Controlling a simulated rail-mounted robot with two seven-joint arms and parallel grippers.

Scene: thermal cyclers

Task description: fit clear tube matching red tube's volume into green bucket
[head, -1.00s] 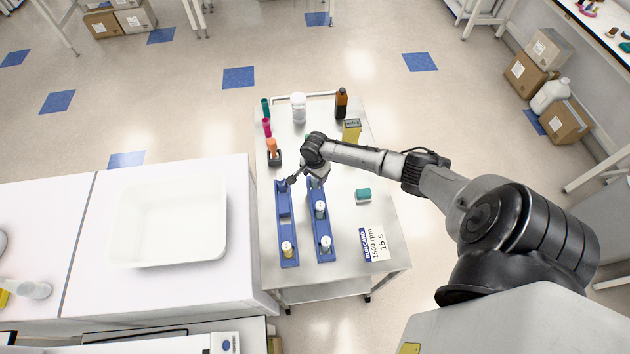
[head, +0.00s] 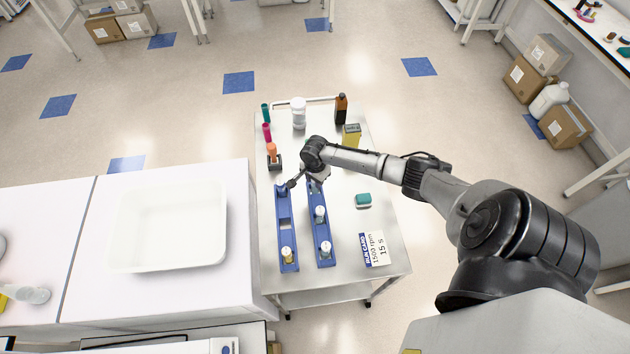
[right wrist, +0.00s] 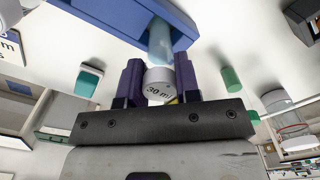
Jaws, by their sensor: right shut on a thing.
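My right gripper (head: 314,182) is over the far end of the right blue rack (head: 324,236). In the right wrist view its dark purple fingers (right wrist: 158,72) are shut on a tube with a white cap marked "30 ml" (right wrist: 158,88). The tube's pale blue body (right wrist: 160,42) reaches to the blue rack (right wrist: 118,18); I cannot tell whether it is still seated. White-capped tubes (head: 320,214) (head: 326,249) stand in the right rack. A yellowish tube (head: 287,254) stands in the left rack (head: 285,226). A pinkish-red cylinder (head: 267,132) is farther back. I cannot make out a green bucket. My left gripper is out of view.
An orange-topped item in a dark holder (head: 274,160), a green cylinder (head: 265,112), a white bottle (head: 299,112), a brown bottle (head: 341,108) and a yellow container (head: 351,135) stand at the back. A teal block (head: 363,200) and sign (head: 374,249) are at right. A white basin (head: 172,225) is left.

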